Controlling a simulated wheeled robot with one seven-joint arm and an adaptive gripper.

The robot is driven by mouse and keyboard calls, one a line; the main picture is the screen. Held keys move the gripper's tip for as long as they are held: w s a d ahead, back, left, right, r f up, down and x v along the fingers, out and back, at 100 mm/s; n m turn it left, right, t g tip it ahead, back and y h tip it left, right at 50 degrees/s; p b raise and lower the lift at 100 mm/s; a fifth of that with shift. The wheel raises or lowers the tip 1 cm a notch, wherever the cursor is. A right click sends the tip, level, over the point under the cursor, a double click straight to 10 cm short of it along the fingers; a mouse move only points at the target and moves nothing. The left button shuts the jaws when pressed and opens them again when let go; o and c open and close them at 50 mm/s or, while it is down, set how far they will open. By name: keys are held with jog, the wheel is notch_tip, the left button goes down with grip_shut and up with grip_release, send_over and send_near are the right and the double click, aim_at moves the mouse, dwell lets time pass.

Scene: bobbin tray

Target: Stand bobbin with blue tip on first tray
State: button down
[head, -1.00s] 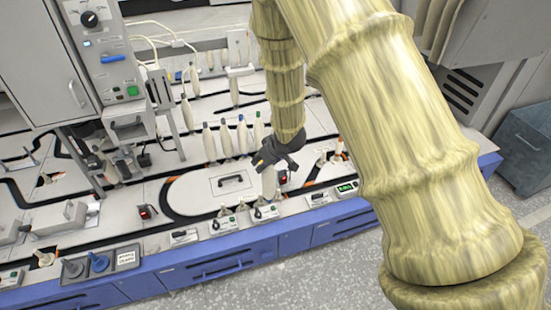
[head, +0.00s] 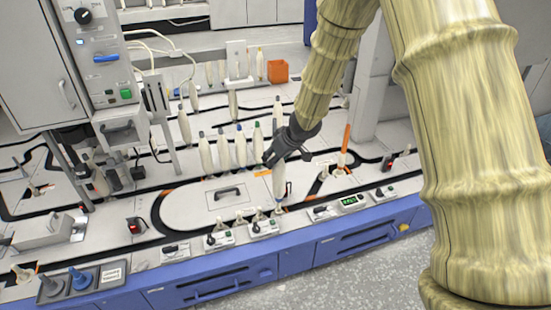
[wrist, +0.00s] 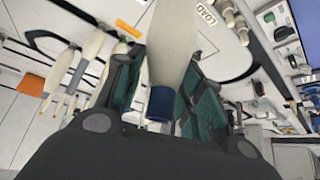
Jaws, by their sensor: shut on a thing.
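My gripper (head: 279,160) is shut on a pale bobbin (head: 279,188). The bobbin hangs nearly upright below it, over the right end of the white oval plate. In the wrist view the same bobbin (wrist: 173,50) lies between the fingers, with its blue tip (wrist: 161,103) nearest the palm. Several other bobbins stand in a row behind the gripper, among them one with a green tip (head: 257,126) and one with a dark bluish tip (head: 239,128). No marking identifies the first tray.
The oval plate (head: 200,208) with a black handle is mostly bare. Small switch boxes (head: 219,239) and a green display (head: 349,201) line the blue front edge. A grey machine cabinet (head: 28,60) stands at the left. An orange bin (head: 278,70) is at the back.

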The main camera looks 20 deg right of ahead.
aim_at(282, 162)
jog(key=shift+f+b, duration=2.5)
jog(key=shift+b, duration=0.3)
jog(key=shift+r+p, duration=0.1)
jog(key=shift+p, duration=0.75)
jog(key=shift+f, duration=0.55)
jog(key=c, duration=1.2)
grip_release()
jog(key=shift+r, duration=0.1)
jog(key=shift+p+v, duration=3.25)
jog(key=shift+v, duration=1.05)
jog(key=shift+p+v, duration=0.85)
jog(key=shift+v, duration=0.25)
